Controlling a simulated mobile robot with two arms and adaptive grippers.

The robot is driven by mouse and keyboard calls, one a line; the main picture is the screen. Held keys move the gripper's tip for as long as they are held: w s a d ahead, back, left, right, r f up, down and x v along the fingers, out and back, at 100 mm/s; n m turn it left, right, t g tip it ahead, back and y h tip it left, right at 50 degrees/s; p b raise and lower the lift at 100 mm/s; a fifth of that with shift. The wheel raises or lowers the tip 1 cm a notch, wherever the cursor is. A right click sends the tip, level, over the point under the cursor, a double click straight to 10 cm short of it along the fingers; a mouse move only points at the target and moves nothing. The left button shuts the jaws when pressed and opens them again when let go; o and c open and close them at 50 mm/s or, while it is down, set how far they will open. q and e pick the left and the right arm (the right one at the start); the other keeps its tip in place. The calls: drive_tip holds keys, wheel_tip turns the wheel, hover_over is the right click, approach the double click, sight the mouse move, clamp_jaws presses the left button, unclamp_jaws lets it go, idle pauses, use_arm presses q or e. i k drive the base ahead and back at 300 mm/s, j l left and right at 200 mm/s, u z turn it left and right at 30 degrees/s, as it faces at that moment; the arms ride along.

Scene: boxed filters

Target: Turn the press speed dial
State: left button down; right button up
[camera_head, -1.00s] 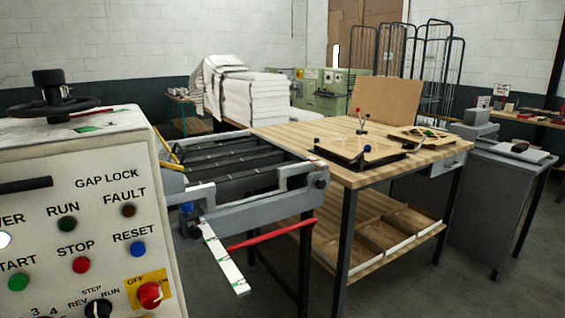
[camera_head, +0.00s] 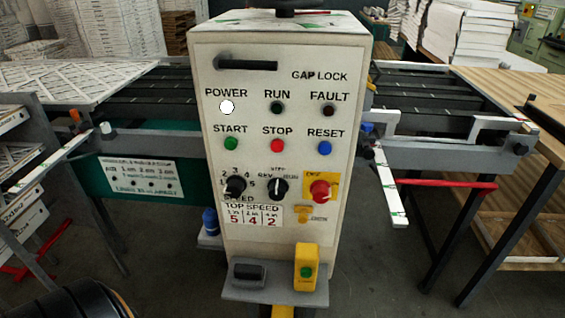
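The press control panel (camera_head: 280,110) faces me in the middle of the head view. Its black speed dial (camera_head: 235,187) sits at lower left on the panel, with numbers around it and the word SPEED under it. A card (camera_head: 252,216) below reads TOP SPEED with 5, 4 and 2 under three headings too small to read surely. A second black dial (camera_head: 277,189), marked STEP, REV and RUN, is to its right. The POWER lamp (camera_head: 227,107) is lit white; RUN and FAULT look dark. Neither gripper is in view, and nothing touches the dial.
A red knob on a yellow plate (camera_head: 320,190) is right of the dials. A yellow box with a green button (camera_head: 307,268) stands on a ledge below the panel. Roller beds (camera_head: 430,100) flank the panel. A white slatted bar (camera_head: 390,190) and red bars jut out. Floor shows at lower right.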

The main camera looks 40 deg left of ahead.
sight(235, 185)
drive_tip(key=u, duration=1.45)
